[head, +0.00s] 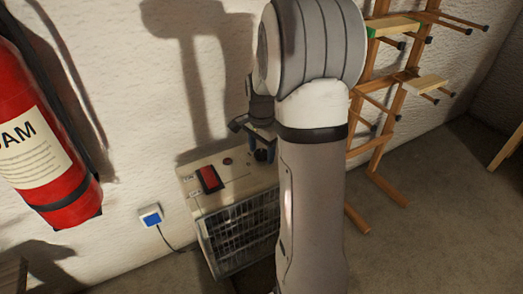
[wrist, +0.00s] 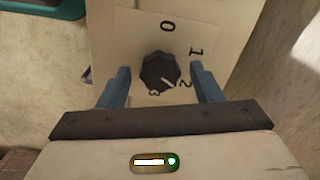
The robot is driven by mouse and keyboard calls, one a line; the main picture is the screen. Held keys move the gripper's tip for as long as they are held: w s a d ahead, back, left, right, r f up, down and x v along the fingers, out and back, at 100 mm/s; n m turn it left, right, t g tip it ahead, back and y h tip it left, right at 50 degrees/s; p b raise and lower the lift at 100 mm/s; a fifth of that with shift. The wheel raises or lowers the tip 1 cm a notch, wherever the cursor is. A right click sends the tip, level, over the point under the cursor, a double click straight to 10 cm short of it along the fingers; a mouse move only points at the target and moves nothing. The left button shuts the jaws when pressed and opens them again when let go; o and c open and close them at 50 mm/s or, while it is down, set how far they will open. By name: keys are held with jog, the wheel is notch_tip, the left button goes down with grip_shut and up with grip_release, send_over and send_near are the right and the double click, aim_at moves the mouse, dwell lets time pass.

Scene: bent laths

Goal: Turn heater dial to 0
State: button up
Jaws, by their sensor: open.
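The heater (head: 240,228) is a cream box with a front grille, standing against the wall in the head view. Its dark, ribbed dial (wrist: 160,73) shows in the wrist view, with the marks 0, 1, 2 and 3 around it. The white pointer line on the dial points to the lower right, toward the 2. My gripper (wrist: 159,72) is open, with one blue-grey finger on each side of the dial and a gap to both. In the head view my gripper (head: 262,142) is at the heater's top panel, partly hidden by my arm.
A red rocker switch (head: 209,180) sits on the heater's top, left of my gripper. A red fire extinguisher (head: 45,140) hangs at the left. A blue-and-white wall socket (head: 151,217) has a cable. A wooden rack (head: 385,120) stands right of my arm.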

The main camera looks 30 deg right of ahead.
jog(key=c, duration=1)
